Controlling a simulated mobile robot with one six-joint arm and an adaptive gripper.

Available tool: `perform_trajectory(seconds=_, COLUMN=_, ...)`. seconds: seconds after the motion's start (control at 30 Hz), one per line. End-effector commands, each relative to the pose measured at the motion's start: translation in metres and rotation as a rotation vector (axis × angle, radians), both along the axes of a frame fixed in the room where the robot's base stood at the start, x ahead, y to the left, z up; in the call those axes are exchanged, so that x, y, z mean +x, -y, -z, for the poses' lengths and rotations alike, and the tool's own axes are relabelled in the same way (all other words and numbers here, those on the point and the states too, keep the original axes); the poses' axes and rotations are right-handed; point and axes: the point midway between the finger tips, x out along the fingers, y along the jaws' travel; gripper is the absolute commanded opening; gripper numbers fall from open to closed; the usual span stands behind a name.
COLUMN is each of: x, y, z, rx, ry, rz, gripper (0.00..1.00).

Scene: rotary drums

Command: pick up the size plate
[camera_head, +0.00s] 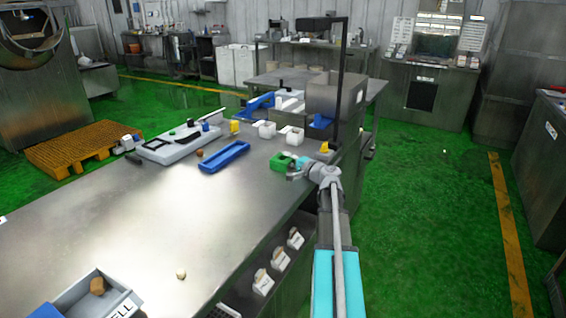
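My arm reaches in from the bottom right to the right edge of the steel table (145,205). My gripper (294,175) is at that edge, small and partly hidden by my wrist. A green block-like thing (280,159) lies right beside its tip; I cannot tell whether they touch. I cannot tell whether the fingers are open or shut. No thing is clearly recognisable as the size plate.
A blue tray (224,157), white containers (267,130) and a yellow block (235,127) stand near the far end. A dark upright post (340,95) rises beyond my gripper. A grey labelled bin (70,300) is at the near left. The table's middle is mostly clear.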

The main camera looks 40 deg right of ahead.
Motion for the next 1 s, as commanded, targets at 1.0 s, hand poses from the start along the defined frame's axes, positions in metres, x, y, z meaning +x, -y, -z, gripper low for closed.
perform_trajectory(seconds=1.0, x=0.0026, y=0.0010, z=0.0001, rx=0.000, ry=0.000, rz=0.003, gripper=0.00)
